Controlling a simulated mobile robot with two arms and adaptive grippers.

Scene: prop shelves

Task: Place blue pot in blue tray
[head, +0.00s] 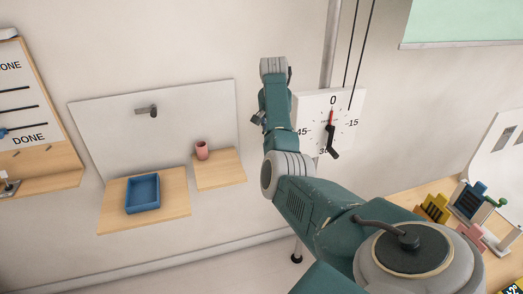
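A blue tray (142,205) lies on a wooden shelf at the left, and it looks empty. A small pinkish-red pot (202,151) stands upright on a smaller wooden shelf to the right of the tray. No blue pot shows in the head view. My teal arm comes in from the lower right and is bent upward in the middle of the view, to the right of the pot and apart from it. No gripper fingers can be made out at its far end. My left gripper is out of view.
The tray's shelf (108,215) and the pot's shelf (225,172) sit before a grey panel (90,125) with a dark peg (147,111). A white dial board (354,104) hangs behind my arm. A wooden table (498,268) at the right holds several coloured items.

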